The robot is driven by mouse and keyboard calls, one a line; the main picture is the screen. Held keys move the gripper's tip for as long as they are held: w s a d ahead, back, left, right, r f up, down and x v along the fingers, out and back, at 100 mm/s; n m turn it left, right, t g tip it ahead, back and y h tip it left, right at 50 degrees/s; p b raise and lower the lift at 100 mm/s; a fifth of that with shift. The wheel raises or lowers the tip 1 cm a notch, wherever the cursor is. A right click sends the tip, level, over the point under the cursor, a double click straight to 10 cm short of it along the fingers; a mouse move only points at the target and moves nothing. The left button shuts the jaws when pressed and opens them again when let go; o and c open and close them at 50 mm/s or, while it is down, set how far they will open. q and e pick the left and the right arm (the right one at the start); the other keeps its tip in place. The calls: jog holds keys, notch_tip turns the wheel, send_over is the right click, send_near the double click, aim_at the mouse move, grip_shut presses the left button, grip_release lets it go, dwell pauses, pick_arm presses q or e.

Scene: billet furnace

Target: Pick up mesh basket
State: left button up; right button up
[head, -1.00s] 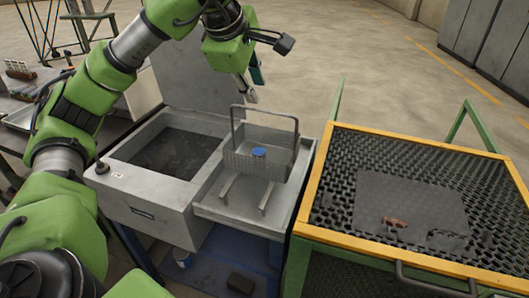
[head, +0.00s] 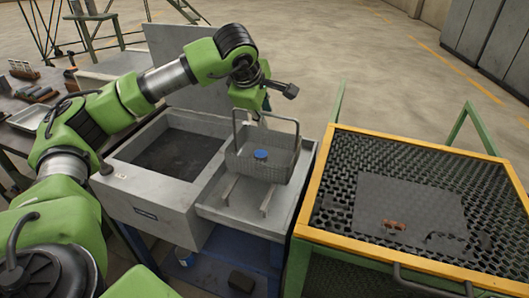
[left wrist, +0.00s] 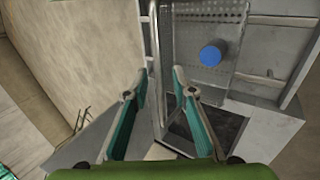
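The grey mesh basket (head: 243,163) with its tall loop handle (head: 297,138) stands on the metal drain shelf right of the open tank, with a round blue item (head: 261,155) in it. My left gripper (head: 264,110) is above the basket's back side, close to the handle's top bar and partly hidden. In the left wrist view the gripper (left wrist: 161,72) is open, its teal-padded fingers apart. The handle bar (left wrist: 154,60) shows between the fingertips; contact cannot be told. The basket floor (left wrist: 215,28) and blue item (left wrist: 210,56) show at right. My right gripper is not in view.
The tank (head: 150,205) has an open lid behind it. A yellow-framed grate table (head: 310,219) stands at right with a dark plate (head: 390,208) and small brown part on it. A cluttered bench (head: 12,140) is at left.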

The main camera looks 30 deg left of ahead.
pick_arm(q)
jog(key=shift+w+f, duration=0.2)
jog(key=shift+f, duration=0.1)
grip_shut()
jog(key=shift+r, duration=0.15)
jog(key=shift+r, duration=0.15)
